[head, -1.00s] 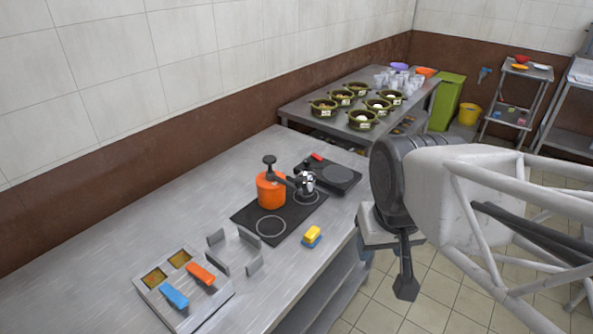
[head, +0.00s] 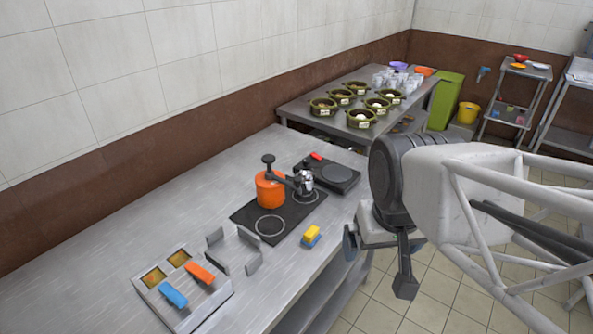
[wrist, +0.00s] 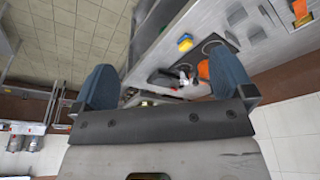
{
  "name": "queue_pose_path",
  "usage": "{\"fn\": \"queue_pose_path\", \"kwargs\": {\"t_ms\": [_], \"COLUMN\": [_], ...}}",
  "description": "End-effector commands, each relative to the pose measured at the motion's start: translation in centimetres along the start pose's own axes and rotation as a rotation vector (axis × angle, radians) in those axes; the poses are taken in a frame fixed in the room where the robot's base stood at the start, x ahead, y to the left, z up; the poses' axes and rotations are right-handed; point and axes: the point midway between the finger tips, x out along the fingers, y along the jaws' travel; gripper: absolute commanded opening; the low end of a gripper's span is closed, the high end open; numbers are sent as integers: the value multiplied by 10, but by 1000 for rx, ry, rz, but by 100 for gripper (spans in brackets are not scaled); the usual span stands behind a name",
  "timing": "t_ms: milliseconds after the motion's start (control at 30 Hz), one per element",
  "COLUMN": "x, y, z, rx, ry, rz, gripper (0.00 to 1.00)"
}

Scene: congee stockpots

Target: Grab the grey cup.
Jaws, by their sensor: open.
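A shiny grey, cup-like thing (head: 304,182) stands on the black cooktop, right of an orange pot (head: 270,190) whose dark handle reaches toward it. I cannot tell its exact shape at this size. It also shows small in the wrist view (wrist: 184,77), between my fingers in the picture but well beyond them. My gripper (wrist: 166,84) is open, with two blue fingers spread wide and nothing between them. In the head view my gripper (head: 382,241) is off the right edge of the steel counter, apart from the cup-like thing.
The steel counter (head: 130,250) also holds a blue-and-yellow sponge (head: 312,235), a tray (head: 190,312) with blue and orange blocks, metal brackets (head: 250,262) and a dark burner (head: 338,175). A back table carries several green pots (head: 361,118) and pale cups (head: 400,82).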

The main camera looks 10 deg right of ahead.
Motion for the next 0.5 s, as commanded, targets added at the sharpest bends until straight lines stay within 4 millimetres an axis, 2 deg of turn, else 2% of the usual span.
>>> {"fn": "queue_pose_path", "kwargs": {"t_ms": [300, 500], "x": [1, 12], "y": [1, 7], "z": [-4, -29], "rx": [0, 0], "ry": [6, 52], "rz": [4, 29], "gripper": [100, 100]}}
